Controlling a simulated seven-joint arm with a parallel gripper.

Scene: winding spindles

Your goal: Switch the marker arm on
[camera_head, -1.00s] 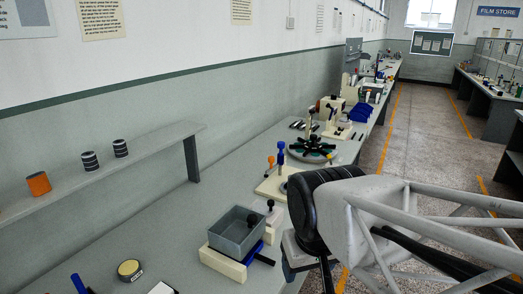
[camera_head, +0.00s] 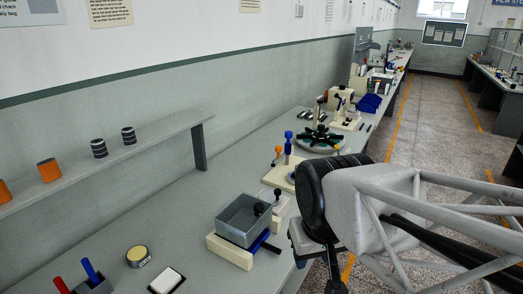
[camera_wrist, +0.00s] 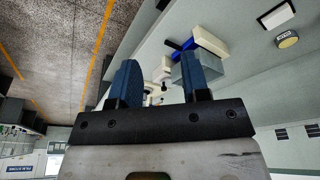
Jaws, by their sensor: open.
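I cannot tell for certain which part is the marker arm. A cream fixture (camera_head: 229,251) on the bench carries an open grey box (camera_head: 240,222), with a blue bar (camera_head: 262,244) and black knobs beside it. Behind it, a cream base carries a blue-topped post (camera_head: 288,146) and an orange-knobbed lever (camera_head: 277,152). My gripper (camera_wrist: 158,82) is open and empty in the wrist view, its two blue fingers apart. The grey box (camera_wrist: 188,72) shows beyond the right finger, which hides part of it. In the head view my gripper hangs right of the fixture, near the bench's front edge.
A turntable with a black star-shaped top (camera_head: 319,136) stands farther along the bench. A round yellow tin (camera_head: 138,256) and a white pad (camera_head: 167,280) lie at the near left. Orange and striped cylinders stand on a wall shelf (camera_head: 130,150). The aisle floor at right is clear.

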